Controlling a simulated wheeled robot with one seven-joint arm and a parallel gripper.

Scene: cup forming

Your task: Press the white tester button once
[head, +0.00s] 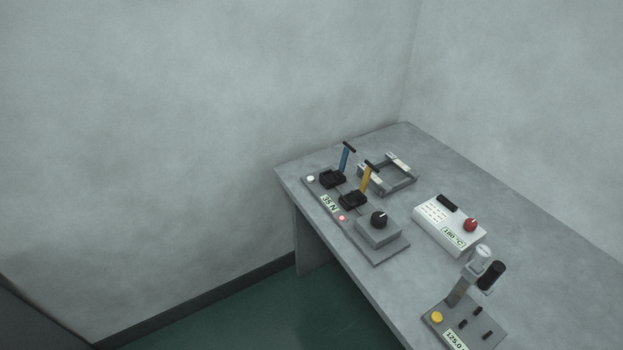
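A small round white button (310,178) sits at the far left end of a long grey panel (377,260) on the table. The same panel carries a blue lever (344,160) and a yellow lever (365,179), each with a black handle on top, beside black blocks. It also has a small display (329,204), a small reddish button or lamp (343,218) and a grey box with a black knob (379,219). The white button looks unobstructed. My gripper is not in view.
The grey table (560,255) stands near the walls. Behind the panel is a metal frame (398,185). To the right are a white box with a red knob (450,222) and a gauge stand with a yellow button (437,317). Green floor (290,315) is clear left of the table.

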